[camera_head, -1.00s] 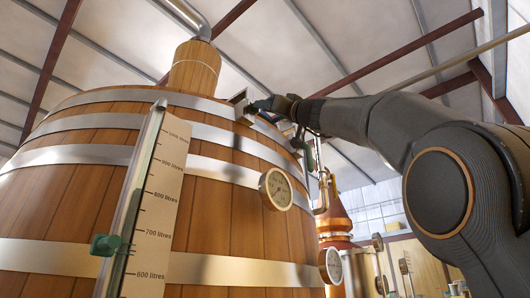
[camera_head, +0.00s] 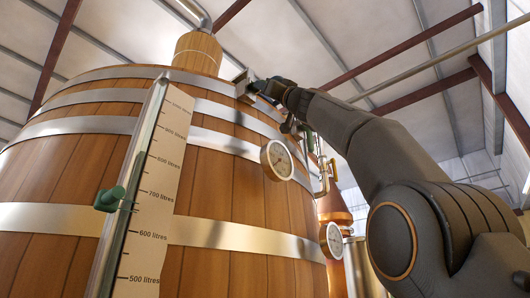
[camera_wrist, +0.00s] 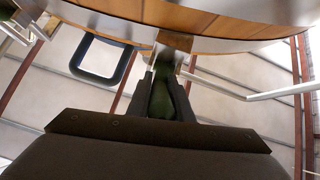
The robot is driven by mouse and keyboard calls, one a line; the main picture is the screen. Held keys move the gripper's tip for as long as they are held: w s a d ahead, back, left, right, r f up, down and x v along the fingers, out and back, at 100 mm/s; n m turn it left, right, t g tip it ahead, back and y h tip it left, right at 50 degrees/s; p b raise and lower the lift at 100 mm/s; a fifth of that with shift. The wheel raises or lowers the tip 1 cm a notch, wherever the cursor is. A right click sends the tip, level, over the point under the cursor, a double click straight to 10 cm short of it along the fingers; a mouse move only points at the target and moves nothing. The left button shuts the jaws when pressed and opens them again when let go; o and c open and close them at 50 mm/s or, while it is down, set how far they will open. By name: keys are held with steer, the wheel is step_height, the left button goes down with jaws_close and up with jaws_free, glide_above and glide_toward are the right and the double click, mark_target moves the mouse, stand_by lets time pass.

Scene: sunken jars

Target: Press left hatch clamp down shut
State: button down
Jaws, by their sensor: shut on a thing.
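A large wooden vat (camera_head: 238,180) with metal hoops fills the left and middle of the head view. My gripper (camera_head: 268,88) is up at its upper right edge, beside a small metal bracket (camera_head: 243,84). In the wrist view my gripper (camera_wrist: 163,85) is shut on a green handle (camera_wrist: 162,103), which I take to be the left hatch clamp's lever. The fingers hide part of it. How far down the clamp is, I cannot tell. The hatch itself is not clear in either view.
A scale board (camera_head: 160,200) with a green slider (camera_head: 110,199) stands at the vat's front. Round gauges (camera_head: 277,160) (camera_head: 331,240) and a pipe (camera_head: 325,180) lie below my arm. A dark square frame (camera_wrist: 101,60) is left of my fingers in the wrist view.

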steer(key=shift+f, duration=0.1)
steer(key=c, duration=1.6)
jaws_free()
steer(key=shift+s, duration=0.1)
steer(key=b+v, duration=0.4)
steer(key=b, duration=0.1)
steer(key=shift+d+f, duration=0.1)
steer(key=shift+f, duration=0.1)
steer(key=shift+b+v, duration=1.65)
steer(key=shift+b, duration=0.05)
steer(key=shift+r, duration=0.1)
steer(key=shift+c, duration=0.2)
